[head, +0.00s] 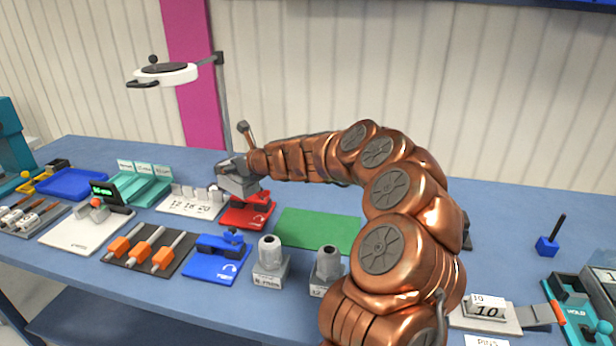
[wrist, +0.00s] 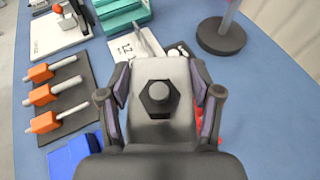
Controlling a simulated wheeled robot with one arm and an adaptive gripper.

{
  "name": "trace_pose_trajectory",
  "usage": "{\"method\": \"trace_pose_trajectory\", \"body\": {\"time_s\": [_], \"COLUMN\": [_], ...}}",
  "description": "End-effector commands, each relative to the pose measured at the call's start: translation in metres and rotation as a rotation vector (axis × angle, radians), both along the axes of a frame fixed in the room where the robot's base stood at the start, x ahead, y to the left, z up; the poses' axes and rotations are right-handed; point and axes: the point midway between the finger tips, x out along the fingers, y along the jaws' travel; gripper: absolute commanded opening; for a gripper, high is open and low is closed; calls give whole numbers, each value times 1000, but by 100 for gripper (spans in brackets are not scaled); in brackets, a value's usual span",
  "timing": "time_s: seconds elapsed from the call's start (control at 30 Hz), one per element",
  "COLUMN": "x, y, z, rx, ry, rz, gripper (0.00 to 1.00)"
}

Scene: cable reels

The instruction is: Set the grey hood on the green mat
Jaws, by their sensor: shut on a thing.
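The grey hood (wrist: 170,75), a pale grey block with a dark hexagonal nut on top, sits between the two fingers of my gripper (wrist: 160,105) in the wrist view. In the head view my gripper (head: 234,166) is shut on the hood (head: 241,186), over the red fixture (head: 247,214). I cannot tell whether the hood touches the red fixture. The green mat (head: 318,231) lies flat and bare, to the right of the red fixture. The wrist view does not show the mat.
A blue fixture (head: 216,260) and two grey fittings on labelled blocks (head: 269,264) (head: 328,270) stand in front of the mat. A white numbered rack (head: 190,204) is left of the red fixture. The lamp's round base (wrist: 221,36) is behind.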

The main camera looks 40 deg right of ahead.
Motion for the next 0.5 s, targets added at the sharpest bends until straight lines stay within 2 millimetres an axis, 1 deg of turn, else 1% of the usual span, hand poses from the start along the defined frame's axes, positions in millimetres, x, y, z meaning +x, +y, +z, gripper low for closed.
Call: {"method": "trace_pose_trajectory", "body": {"time_s": [0.03, 0.1, 0.27, 0.4, 0.5], "x": [-5, -15, -40, -67, -89], "y": [-15, -29, -59, -84, -98], "z": [1, 1, -2, -5, -6], "rx": [0, -1, 0, 0, 0], "ry": [1, 1, 0, 0, 0], "rz": [15, 52, 141, 214, 271], "gripper": [19, 19, 19, 19, 19]}}
